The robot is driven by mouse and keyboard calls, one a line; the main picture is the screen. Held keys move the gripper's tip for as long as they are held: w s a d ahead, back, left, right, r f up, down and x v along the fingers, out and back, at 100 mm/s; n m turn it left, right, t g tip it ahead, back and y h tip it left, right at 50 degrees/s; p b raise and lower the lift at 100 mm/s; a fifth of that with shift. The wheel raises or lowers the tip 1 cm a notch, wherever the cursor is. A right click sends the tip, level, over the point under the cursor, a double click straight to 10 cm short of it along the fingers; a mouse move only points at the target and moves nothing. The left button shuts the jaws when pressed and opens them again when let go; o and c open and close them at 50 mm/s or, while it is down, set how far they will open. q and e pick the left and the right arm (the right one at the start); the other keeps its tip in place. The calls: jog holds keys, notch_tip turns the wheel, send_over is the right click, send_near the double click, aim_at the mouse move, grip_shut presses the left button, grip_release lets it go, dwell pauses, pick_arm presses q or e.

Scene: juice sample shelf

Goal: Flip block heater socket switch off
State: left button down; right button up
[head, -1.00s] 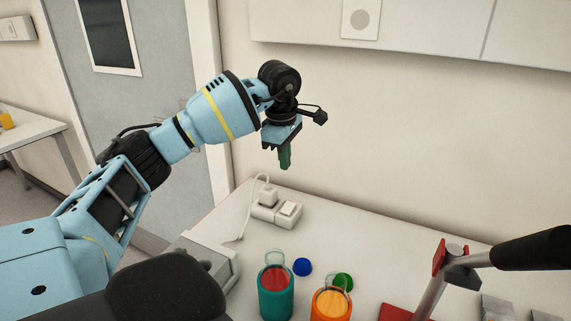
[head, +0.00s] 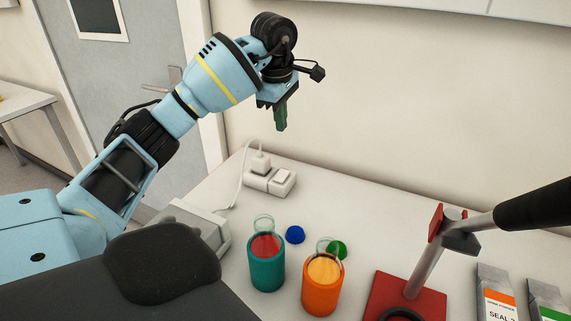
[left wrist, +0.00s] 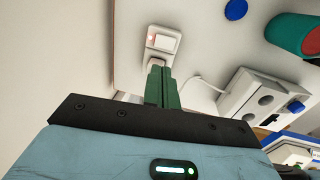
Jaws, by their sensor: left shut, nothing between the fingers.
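The white socket block (head: 270,181) lies on the bench near the back wall, with a plug in its left part and a rocker switch (head: 281,176) on its right part. My right gripper is not in view.
A white block heater (head: 196,226) stands left of a teal cup (head: 266,272) and an orange cup (head: 321,292), each holding a flask. A blue cap (head: 295,234) and a green cap (head: 337,248) lie behind them. A red stand (head: 432,300) is at right.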

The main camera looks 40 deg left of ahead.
aim_at(283, 176)
pick_arm(q)
jog(key=f, duration=0.4)
jog(key=w+f, duration=0.1)
jog(key=f, duration=0.8)
jog(key=shift+w+a+f, duration=0.3)
jog(key=shift+w+f, duration=0.1)
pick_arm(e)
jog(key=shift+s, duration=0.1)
pick_arm(q)
jog(key=shift+w+f, duration=0.15)
jog(key=shift+f, duration=0.3)
jog(key=shift+r, duration=0.1)
jog(key=shift+s+d+p, duration=0.15)
jog(key=shift+s+p, duration=0.2)
jog(key=shift+s, duration=0.2)
jog(key=shift+s+d, duration=0.1)
jog(key=shift+s, duration=0.25)
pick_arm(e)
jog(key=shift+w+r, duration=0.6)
pick_arm(q)
jog(key=shift+r, duration=0.1)
